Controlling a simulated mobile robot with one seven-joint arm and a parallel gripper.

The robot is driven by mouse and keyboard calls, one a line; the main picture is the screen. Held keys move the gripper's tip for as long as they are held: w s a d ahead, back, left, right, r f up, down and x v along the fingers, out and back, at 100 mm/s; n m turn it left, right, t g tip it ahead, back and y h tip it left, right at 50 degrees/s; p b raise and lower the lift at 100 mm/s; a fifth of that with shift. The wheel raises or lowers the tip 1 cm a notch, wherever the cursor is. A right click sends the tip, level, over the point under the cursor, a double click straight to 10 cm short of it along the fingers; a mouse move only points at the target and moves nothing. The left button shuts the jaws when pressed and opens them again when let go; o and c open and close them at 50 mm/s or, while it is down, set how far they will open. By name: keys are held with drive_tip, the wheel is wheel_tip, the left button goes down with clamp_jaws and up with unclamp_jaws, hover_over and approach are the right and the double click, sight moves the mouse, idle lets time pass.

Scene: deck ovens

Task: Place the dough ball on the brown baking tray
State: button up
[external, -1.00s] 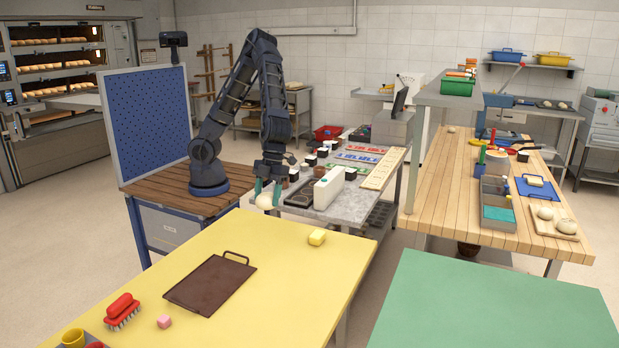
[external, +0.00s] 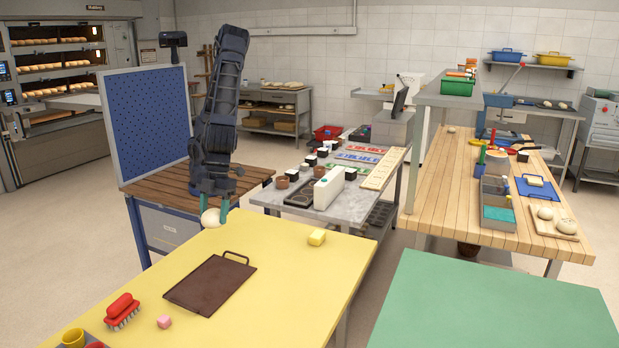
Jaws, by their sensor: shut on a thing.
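The dough ball (external: 211,218) is pale and round. My gripper (external: 213,209) is shut on it, with a teal finger on each side, and holds it near the back left edge of the yellow table. The brown baking tray (external: 222,287) is flat and dark with a handle at its back end. It lies on the yellow table, in front of my gripper and slightly to the right in the picture. The tray's surface is bare. Whether the ball touches the table cannot be told.
A grey table (external: 270,197) with several items stands behind.

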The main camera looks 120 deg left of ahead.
drive_tip(key=shift+s+d+r, duration=0.15)
drive_tip(key=shift+s+d, duration=0.25)
drive_tip(key=shift+d, duration=0.25)
drive_tip(key=shift+s+d+r, duration=0.1)
drive_tip(key=shift+s+d, duration=0.25)
drive_tip(key=shift+d, duration=0.25)
drive_tip(key=shift+s+d+f, duration=0.1)
drive_tip(key=shift+d+f, duration=0.05)
drive_tip(key=shift+f, duration=0.3)
approach(210, 284)
drive_tip(key=x, duration=0.5)
drive_tip(key=shift+f, duration=0.15)
drive_tip(key=o, duration=0.9)
drive_tip(key=shift+f, duration=0.1)
drive_tip(key=shift+o, duration=0.2)
